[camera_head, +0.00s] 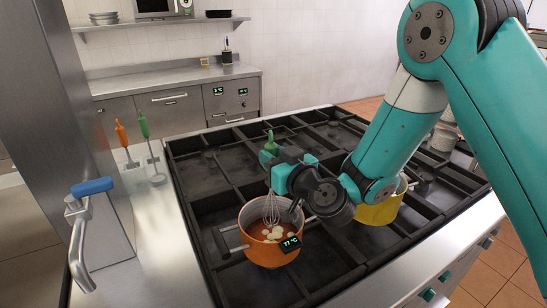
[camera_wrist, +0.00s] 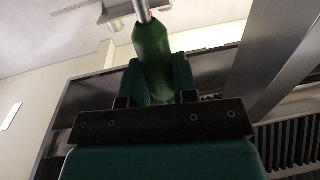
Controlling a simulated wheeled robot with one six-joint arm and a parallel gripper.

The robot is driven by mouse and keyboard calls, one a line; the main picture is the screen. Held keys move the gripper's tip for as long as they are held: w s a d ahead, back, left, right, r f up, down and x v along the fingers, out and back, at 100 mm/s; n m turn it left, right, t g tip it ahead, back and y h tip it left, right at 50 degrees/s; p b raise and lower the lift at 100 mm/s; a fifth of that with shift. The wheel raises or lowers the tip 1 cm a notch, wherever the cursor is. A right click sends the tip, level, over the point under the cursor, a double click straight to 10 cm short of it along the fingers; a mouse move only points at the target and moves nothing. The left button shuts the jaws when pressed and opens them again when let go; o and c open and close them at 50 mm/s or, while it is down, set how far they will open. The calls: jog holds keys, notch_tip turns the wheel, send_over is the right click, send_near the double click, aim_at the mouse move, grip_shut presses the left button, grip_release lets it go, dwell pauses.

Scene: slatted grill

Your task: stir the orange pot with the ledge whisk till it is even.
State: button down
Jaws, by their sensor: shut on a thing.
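The orange pot (camera_head: 270,254) stands on the slatted grill, holding a red-brown liquid with several pale lumps on its surface. A tag on it reads 77 °C. My gripper (camera_head: 272,156) is shut on the green handle of the whisk (camera_head: 272,209), above the pot. The whisk hangs wires down, its lower end inside the pot; how deep it reaches is hard to tell. In the wrist view the green handle (camera_wrist: 153,55) sits between both fingers, with a metal shaft beyond it.
A yellow pot (camera_head: 377,212) stands right of the orange pot, partly behind my arm. A blue-handled lever (camera_head: 92,187) juts out at front left. The grill's far left is clear.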

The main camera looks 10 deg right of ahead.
jog(key=shift+f+b, duration=2.65)
jog(key=shift+f, duration=0.15)
jog(key=shift+s, duration=0.1)
